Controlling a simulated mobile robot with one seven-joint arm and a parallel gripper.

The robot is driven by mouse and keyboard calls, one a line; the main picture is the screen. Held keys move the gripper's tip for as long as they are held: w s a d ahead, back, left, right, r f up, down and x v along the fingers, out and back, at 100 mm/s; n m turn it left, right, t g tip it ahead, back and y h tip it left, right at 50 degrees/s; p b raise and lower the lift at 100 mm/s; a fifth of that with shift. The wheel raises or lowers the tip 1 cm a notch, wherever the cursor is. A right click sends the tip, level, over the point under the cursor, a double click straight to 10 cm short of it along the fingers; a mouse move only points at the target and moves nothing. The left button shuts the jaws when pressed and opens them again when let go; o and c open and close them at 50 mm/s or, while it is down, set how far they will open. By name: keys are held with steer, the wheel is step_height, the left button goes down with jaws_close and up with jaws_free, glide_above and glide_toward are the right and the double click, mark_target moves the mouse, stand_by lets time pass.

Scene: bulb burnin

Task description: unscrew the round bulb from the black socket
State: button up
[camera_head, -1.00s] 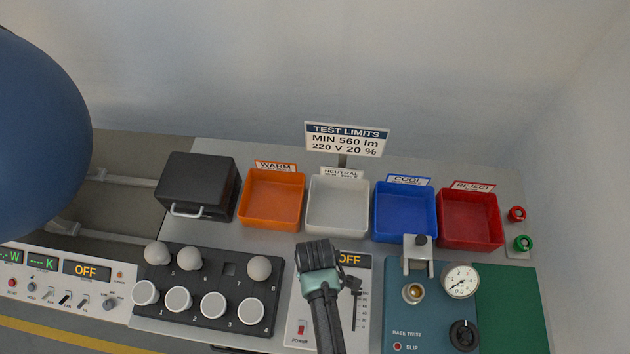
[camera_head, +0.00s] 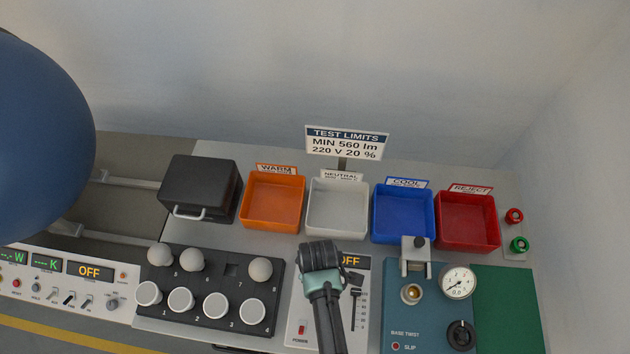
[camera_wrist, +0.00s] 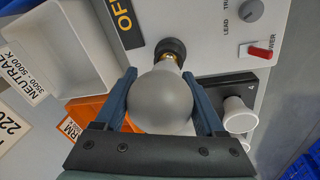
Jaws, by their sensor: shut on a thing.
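The round bulb (camera_wrist: 160,102) is grey-white and sits between the two blue fingers of my gripper (camera_wrist: 163,108) in the wrist view. The fingers are shut on its globe from both sides. Its brass base (camera_wrist: 167,58) meets the black socket (camera_wrist: 170,46) on the white power panel. I cannot tell how far the base is inside the socket. In the head view my gripper (camera_head: 320,262) is over the white panel, and its own body hides the bulb and the socket.
The black bulb rack (camera_head: 240,289) holds several bulbs left of the panel. Behind stand orange (camera_head: 272,224), white (camera_head: 337,228), blue (camera_head: 402,238) and red (camera_head: 467,243) bins. The blue base-twist fixture (camera_head: 425,318) is close on the right.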

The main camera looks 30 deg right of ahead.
steer(key=shift+r+p, duration=0.95)
steer(key=shift+r, duration=0.1)
steer(key=shift+r, duration=0.1)
step_height(320, 180, up, 5)
steer(key=p, duration=0.5)
